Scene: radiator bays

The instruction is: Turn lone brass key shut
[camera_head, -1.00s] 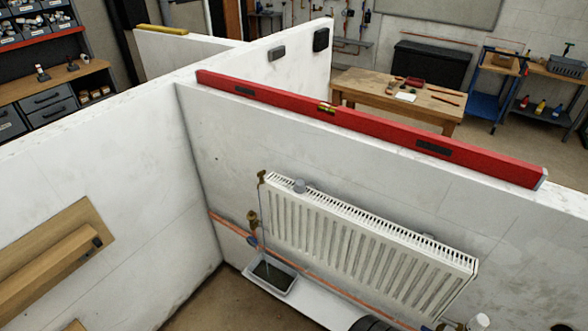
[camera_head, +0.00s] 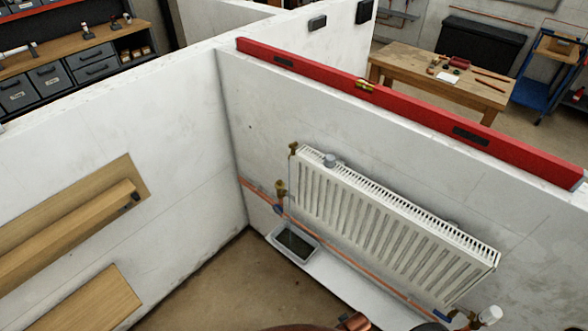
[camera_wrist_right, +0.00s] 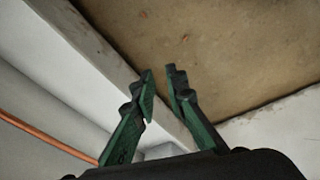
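The white radiator (camera_head: 390,215) hangs on the right-hand white wall. A small brass piece (camera_head: 293,149), which looks like the key, sits at its upper left end. A brass valve (camera_head: 281,188) with a blue part below it sits under that, at the pipe. Whether the key is turned open or shut is too small to tell. A grey tray (camera_head: 312,257) stands below. My right gripper (camera_wrist_right: 160,72) shows in the right wrist view, empty, its green fingers apart by a narrow gap, over floor and wall base. My left gripper is not in view.
A red spirit level (camera_head: 415,112) lies along the wall top. A copper pipe (camera_head: 350,268) runs below the radiator, above a white ledge. A white valve head (camera_head: 490,314) is at lower right. Wooden boards (camera_head: 75,225) are on the left wall. The corner floor (camera_head: 205,285) is clear.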

